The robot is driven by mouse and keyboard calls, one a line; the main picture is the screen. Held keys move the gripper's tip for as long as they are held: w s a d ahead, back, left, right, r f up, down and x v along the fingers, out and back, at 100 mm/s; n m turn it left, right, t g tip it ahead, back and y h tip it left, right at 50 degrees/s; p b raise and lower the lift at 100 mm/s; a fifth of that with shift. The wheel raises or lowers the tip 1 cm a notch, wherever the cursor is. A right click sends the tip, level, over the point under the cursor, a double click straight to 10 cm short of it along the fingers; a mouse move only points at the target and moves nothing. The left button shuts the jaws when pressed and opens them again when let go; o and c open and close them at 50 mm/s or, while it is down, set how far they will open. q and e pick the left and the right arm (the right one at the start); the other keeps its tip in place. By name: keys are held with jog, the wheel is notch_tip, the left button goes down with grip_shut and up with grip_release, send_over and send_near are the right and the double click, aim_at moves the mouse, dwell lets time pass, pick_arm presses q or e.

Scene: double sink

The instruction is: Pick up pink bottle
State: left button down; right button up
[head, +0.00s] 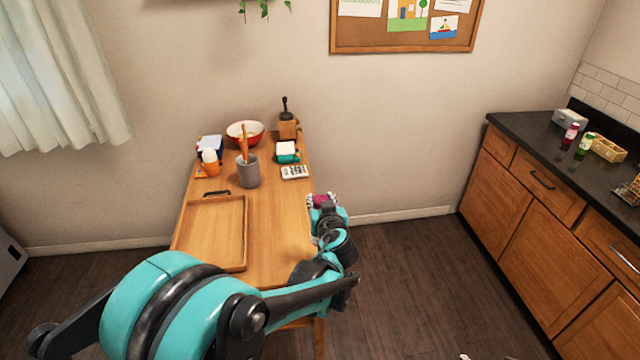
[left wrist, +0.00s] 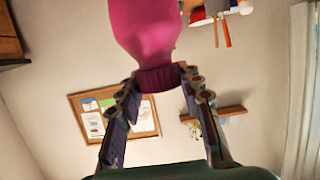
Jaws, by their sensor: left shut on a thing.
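The pink bottle (left wrist: 146,28) is held in my left gripper (left wrist: 160,82), whose two fingers are shut on its narrow neck end. Its wide body reaches out of the top of the left wrist view. In the head view, only a small pink part of the bottle (head: 320,199) shows at my left gripper (head: 323,206), beside the right edge of the wooden table (head: 275,235). Much of the bottle is hidden there by the gripper.
A wooden tray (head: 246,233), grey cup (head: 248,172), red bowl (head: 245,133) and calculator (head: 295,172) are on the table. At right, a dark counter (head: 545,138) carries a dark-pink bottle (head: 570,132) and a green bottle (head: 585,146). Open floor (head: 410,270) lies between.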

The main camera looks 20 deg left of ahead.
pick_arm(q)
jog(key=s+d+f+m+t+h+b, duration=0.1)
jog(key=s+d+f+m+h+b, duration=0.2)
jog(key=s+d+f, duration=0.6)
jog(key=s+d+r+m+t+h, duration=0.1)
jog(key=s+d+m+h, duration=0.15)
jog(key=d, duration=0.25)
jog(key=s+d+r+m+h, duration=0.1)
jog(key=s+d+r+h, duration=0.15)
jog(key=d, duration=0.35)
jog(key=w+d+n+y, duration=0.45)
jog(key=w+d, duration=0.35)
jog(key=w, duration=0.2)
notch_tip(320, 180, up, 8)
jog(key=p, duration=0.5)
jog(key=shift+s+a+f+g+y+p, duration=0.15)
jog(key=shift+a+f+g+y+p, duration=0.15)
jog(key=shift+g+y+p, duration=0.15)
jog(key=shift+r, duration=0.15)
